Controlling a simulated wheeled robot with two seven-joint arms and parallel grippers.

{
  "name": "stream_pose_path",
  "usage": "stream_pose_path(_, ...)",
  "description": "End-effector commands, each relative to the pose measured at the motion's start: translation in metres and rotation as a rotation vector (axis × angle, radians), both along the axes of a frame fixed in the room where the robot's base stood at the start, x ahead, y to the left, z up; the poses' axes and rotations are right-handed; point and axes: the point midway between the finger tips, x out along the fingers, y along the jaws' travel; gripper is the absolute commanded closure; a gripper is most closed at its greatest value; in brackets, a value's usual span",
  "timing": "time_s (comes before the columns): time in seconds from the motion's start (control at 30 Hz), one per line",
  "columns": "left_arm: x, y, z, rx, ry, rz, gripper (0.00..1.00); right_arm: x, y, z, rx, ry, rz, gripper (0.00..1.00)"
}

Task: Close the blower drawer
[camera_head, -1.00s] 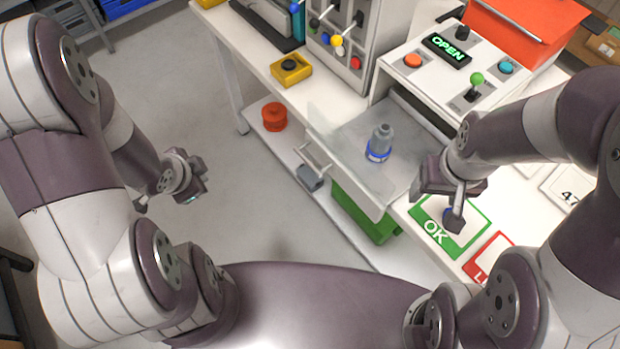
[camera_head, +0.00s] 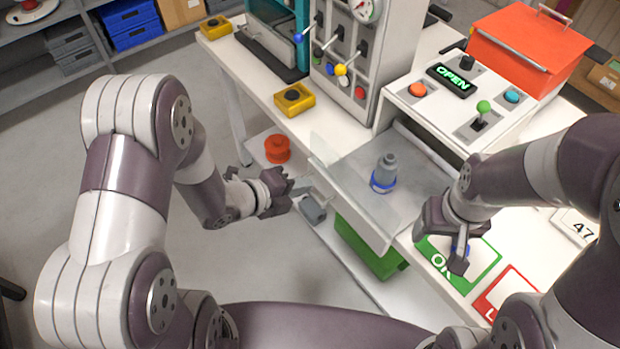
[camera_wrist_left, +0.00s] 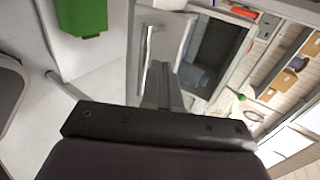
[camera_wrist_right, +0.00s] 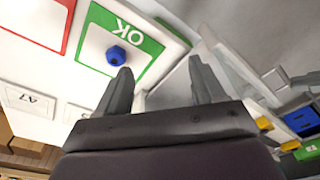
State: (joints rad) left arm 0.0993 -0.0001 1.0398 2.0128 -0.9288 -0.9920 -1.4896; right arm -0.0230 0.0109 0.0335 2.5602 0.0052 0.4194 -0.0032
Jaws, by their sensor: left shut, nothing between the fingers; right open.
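The blower drawer (camera_head: 345,170) is pulled out from the white blower unit (camera_head: 445,95). A grey bottle (camera_head: 387,168) with a blue ring at its base stands upright in it. The unit's display (camera_head: 452,79) reads OPEN. My left gripper (camera_head: 302,188) is shut and empty, close to the drawer's front. In the left wrist view the metal drawer handle (camera_wrist_left: 147,60) lies just beside the shut fingers (camera_wrist_left: 165,85); I cannot tell whether they touch. My right gripper (camera_head: 457,258) is open above the green OK mat (camera_head: 480,262), near a blue piece (camera_wrist_right: 117,55).
A red-framed mat (camera_head: 505,295) lies beside the OK mat. A panel with levers and a gauge (camera_head: 350,60) stands left of the blower unit. An orange box (camera_head: 525,45) is behind it. Below are a red reel (camera_head: 277,149) and a green bin (camera_head: 365,250). Floor at left is free.

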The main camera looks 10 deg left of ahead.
Motion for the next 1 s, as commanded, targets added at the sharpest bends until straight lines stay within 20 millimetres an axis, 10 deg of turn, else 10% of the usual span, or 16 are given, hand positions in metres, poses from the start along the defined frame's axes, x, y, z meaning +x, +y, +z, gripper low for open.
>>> stream_pose_path(1.0,0.050,-0.051,-0.002,-0.001,-0.003,-0.003,1.00,0.000,0.000,-0.012,0.000,-0.001,0.000,0.31)
